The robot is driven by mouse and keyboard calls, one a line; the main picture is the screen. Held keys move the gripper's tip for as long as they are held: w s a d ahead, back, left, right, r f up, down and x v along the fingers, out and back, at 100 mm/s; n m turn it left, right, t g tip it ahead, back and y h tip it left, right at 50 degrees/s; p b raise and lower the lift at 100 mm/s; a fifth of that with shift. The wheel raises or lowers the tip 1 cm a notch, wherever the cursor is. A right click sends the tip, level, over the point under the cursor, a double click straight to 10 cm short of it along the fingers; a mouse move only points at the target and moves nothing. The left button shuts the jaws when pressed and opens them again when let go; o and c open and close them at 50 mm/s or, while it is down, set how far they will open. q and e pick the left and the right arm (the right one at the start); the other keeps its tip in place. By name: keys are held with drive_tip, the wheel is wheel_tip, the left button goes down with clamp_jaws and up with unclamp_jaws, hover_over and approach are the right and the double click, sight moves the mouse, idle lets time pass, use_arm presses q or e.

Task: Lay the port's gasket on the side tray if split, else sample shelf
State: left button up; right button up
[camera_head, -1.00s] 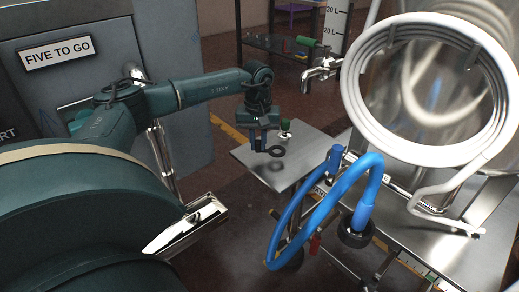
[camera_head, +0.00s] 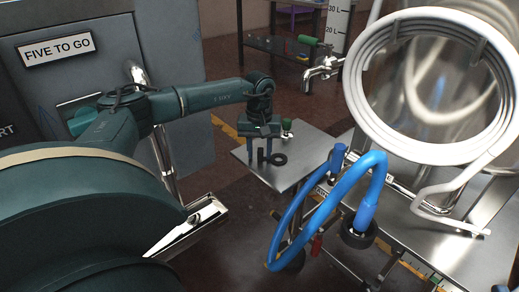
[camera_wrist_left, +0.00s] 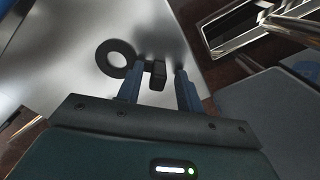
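The gasket is a small black ring (camera_head: 278,159) with a block-like tab (camera_wrist_left: 157,76). It lies on a flat metal tray (camera_head: 308,150). The ring also shows in the left wrist view (camera_wrist_left: 129,56), where no split is visible, though it is too small to be sure. My left gripper (camera_head: 258,151) is above the tray with its fingers down. In the left wrist view its blue fingers (camera_wrist_left: 159,86) stand apart on either side of the tab, with gaps, and the ring sits left of them. My right gripper is not in view.
A dark shelf (camera_head: 262,42) with small items stands at the back.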

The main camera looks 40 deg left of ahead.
sight(260, 149)
use_arm(q)
drive_tip(key=shift+r, duration=0.15)
